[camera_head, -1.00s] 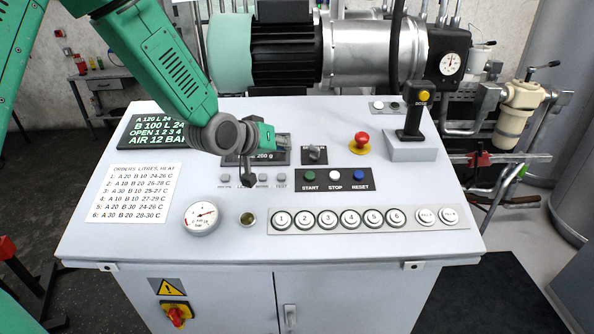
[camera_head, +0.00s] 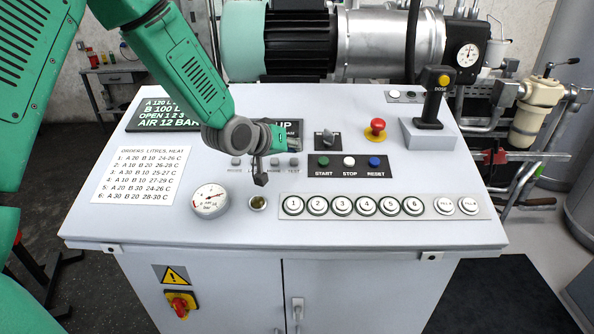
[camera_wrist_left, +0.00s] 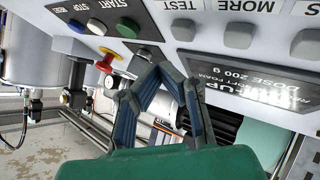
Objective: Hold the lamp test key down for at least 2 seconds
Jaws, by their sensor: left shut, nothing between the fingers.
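The TEST key (camera_head: 294,161) is a small grey button at the right end of a row of several keys on the sloping panel. It also shows in the left wrist view (camera_wrist_left: 184,30), upside down, with its label. My left gripper (camera_head: 260,180) is shut and empty. Its dark fingertips point down in front of the key row, to the left of the TEST key, and partly cover the second key. In the left wrist view the fingers (camera_wrist_left: 155,70) meet at the tips, apart from the TEST key in the picture. Contact with the panel cannot be told. The right gripper is out of view.
The display (camera_head: 283,125) is partly behind my gripper. A black selector (camera_head: 326,140), red mushroom button (camera_head: 376,129) and the START, STOP, RESET strip (camera_head: 349,173) lie to the right. A gauge (camera_head: 210,200), small round lamp (camera_head: 257,202) and numbered buttons (camera_head: 354,206) lie nearer the front.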

